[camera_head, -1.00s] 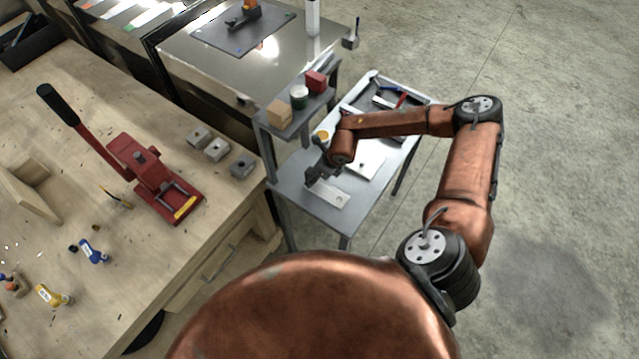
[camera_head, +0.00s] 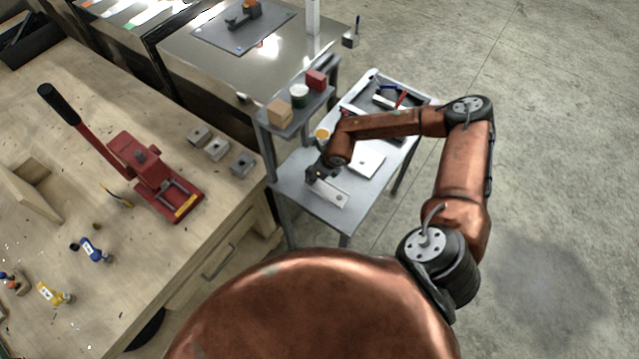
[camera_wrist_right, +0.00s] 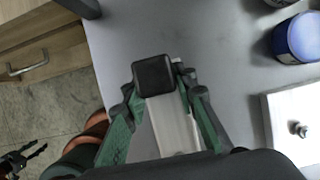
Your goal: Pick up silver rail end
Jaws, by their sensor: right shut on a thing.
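A flat silver bar (camera_head: 330,193) lies on the grey cart top in the head view. My right gripper (camera_head: 317,175) is down at its far left end. In the right wrist view the silver bar (camera_wrist_right: 172,125) runs between the green fingers of my right gripper (camera_wrist_right: 157,84). A dark square block (camera_wrist_right: 153,75) sits at the bar's end, between the fingertips, which are shut on it. I cannot tell whether the block and bar are one piece. My left gripper (camera_wrist_right: 25,158) shows small at the lower left of the wrist view, apart from everything, its fingers spread.
A white plate (camera_head: 368,161) lies right of the bar, with a blue-labelled jar (camera_wrist_right: 303,38) near it. A raised shelf (camera_head: 296,118) holds small boxes and a jar. The wooden workbench (camera_head: 120,270) stands left with a red press (camera_head: 155,180) and several grey blocks.

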